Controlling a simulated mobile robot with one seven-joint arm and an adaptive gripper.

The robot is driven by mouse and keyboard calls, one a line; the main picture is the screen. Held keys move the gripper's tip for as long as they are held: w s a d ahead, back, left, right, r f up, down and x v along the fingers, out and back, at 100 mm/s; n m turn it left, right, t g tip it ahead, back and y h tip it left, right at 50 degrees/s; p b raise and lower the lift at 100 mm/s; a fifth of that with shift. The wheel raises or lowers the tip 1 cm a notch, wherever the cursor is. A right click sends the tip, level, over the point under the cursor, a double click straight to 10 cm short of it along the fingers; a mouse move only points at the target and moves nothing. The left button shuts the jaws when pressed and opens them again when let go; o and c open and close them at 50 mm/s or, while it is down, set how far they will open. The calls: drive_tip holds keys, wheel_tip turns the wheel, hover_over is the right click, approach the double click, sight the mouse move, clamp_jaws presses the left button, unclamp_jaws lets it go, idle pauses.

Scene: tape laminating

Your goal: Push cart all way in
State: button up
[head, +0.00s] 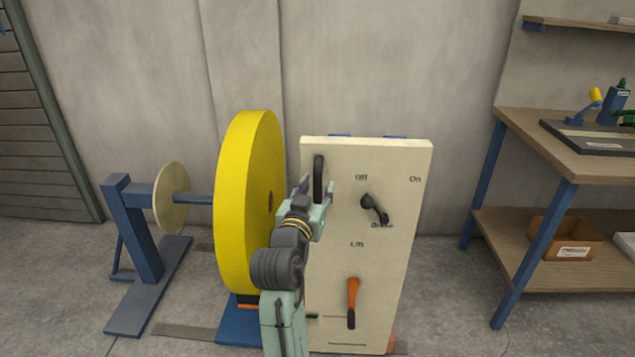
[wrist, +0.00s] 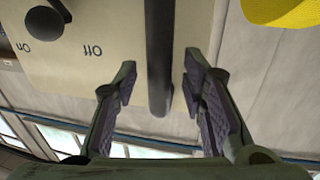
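The cart shows a cream upright panel (head: 385,260) facing me, with a blue base part (head: 240,325) at its lower left. A black vertical handle (head: 319,178) is fixed near the panel's upper left. My gripper (head: 316,193) is at this handle. In the wrist view the handle (wrist: 160,60) runs between my two fingers (wrist: 158,90). The fingers are open, with a gap on both sides of the handle. A large yellow roll (head: 245,200) stands left of the panel, partly behind my arm.
The panel also carries a black knob (head: 374,208) and an orange lever (head: 353,300). A blue stand (head: 140,240) with a round disc (head: 172,198) is at left. A workbench (head: 570,150) stands at right. A concrete wall (head: 400,70) is behind.

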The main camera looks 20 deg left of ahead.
drive_tip(key=shift+w, duration=0.6)
clamp_jaws()
idle(0.5)
